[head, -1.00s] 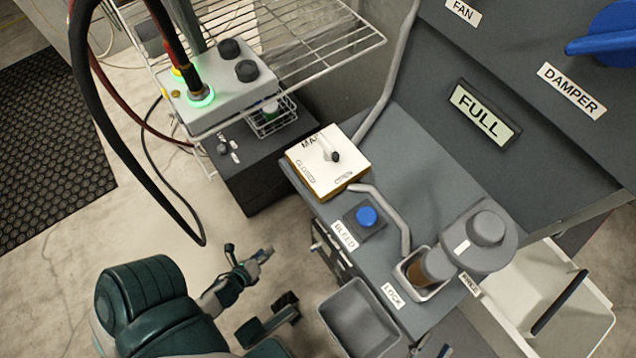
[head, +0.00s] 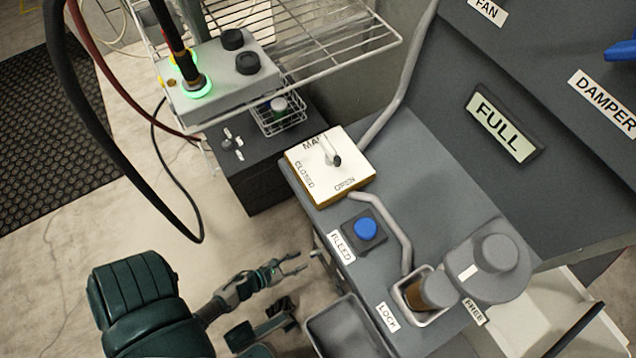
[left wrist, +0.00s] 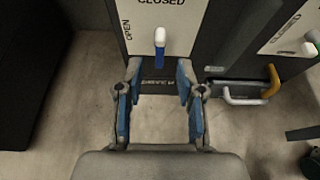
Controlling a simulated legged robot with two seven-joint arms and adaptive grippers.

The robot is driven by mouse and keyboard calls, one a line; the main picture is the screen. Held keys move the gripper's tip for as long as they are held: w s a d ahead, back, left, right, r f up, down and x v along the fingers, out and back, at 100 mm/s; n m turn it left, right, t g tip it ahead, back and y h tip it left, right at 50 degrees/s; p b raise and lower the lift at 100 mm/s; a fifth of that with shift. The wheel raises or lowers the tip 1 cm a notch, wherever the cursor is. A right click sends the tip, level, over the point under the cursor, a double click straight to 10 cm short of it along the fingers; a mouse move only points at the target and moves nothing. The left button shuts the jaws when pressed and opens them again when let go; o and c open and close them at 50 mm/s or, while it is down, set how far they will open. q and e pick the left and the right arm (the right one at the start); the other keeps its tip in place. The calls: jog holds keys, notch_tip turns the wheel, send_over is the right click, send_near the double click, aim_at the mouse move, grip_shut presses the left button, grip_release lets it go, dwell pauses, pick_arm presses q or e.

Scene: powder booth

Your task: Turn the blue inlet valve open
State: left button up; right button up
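In the left wrist view a small blue lever with a white end (left wrist: 159,50) stands on a pale plate (left wrist: 187,25) marked CLOSED along the top and OPEN at the left. I cannot tell exactly which mark it points to. My left gripper (left wrist: 160,85) is open and empty, its two blue-padded fingers spread to either side below the lever, apart from it. In the head view my left gripper (head: 298,262) reaches toward the left side of the grey bench; that side's face, and the lever, are hidden there. My right gripper is not in view.
On the grey bench (head: 445,175) are a MAIN selector box (head: 318,180), a blue BLEED button (head: 366,228) and a cup (head: 412,307). A grey tray (head: 345,330) juts out near my left gripper. A white-and-yellow handle (left wrist: 268,88) sits right of the fingers. Cables hang at left.

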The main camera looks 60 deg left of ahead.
aim_at(313, 254)
pick_arm(q)
jog(key=b+x, duration=0.1)
jog(key=x, duration=0.5)
jog(key=shift+f, duration=0.1)
jog(key=shift+w+b, duration=0.3)
jog(key=shift+w, duration=0.2)
jog(key=shift+c, duration=0.2)
grip_shut()
